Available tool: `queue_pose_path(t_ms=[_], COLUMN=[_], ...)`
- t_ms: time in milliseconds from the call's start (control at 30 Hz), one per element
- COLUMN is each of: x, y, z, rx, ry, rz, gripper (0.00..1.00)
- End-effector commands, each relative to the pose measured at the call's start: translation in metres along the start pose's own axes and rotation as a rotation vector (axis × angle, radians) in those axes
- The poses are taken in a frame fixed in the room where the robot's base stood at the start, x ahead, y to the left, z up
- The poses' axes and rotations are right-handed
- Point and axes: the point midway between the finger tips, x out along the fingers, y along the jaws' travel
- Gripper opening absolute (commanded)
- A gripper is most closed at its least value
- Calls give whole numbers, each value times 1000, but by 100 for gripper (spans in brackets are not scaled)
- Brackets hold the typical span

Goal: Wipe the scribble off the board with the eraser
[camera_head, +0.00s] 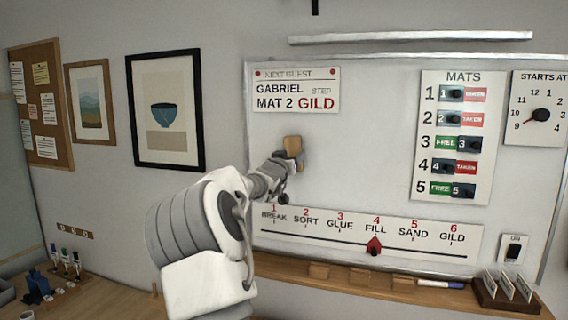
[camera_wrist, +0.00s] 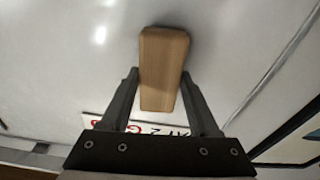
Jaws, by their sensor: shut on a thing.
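The eraser (camera_head: 292,146) is a wooden block in front of the left-middle part of the whiteboard (camera_head: 370,190). My gripper (camera_head: 287,160) is shut on it. In the wrist view the eraser (camera_wrist: 163,65) sits between the two dark fingers of my gripper (camera_wrist: 160,85), its far end toward the white board surface (camera_wrist: 240,45). I cannot tell whether the eraser touches the board. I see no scribble marks on the bare board; any behind the eraser or my arm are hidden.
Around the bare area are a guest sign (camera_head: 297,90), a MATS panel (camera_head: 458,135), a dial (camera_head: 540,116) and a step strip with a red slider (camera_head: 374,246). A ledge below holds a marker (camera_head: 440,284) and a card holder (camera_head: 512,290).

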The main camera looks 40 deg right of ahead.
Motion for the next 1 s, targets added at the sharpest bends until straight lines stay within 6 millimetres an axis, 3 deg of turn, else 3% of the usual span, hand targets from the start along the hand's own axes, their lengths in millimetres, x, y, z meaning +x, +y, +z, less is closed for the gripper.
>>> queue_pose_path(t_ms=[1000], x=[0], y=[61], z=[10], rx=[1], ry=[1], rz=[2], gripper=[17])
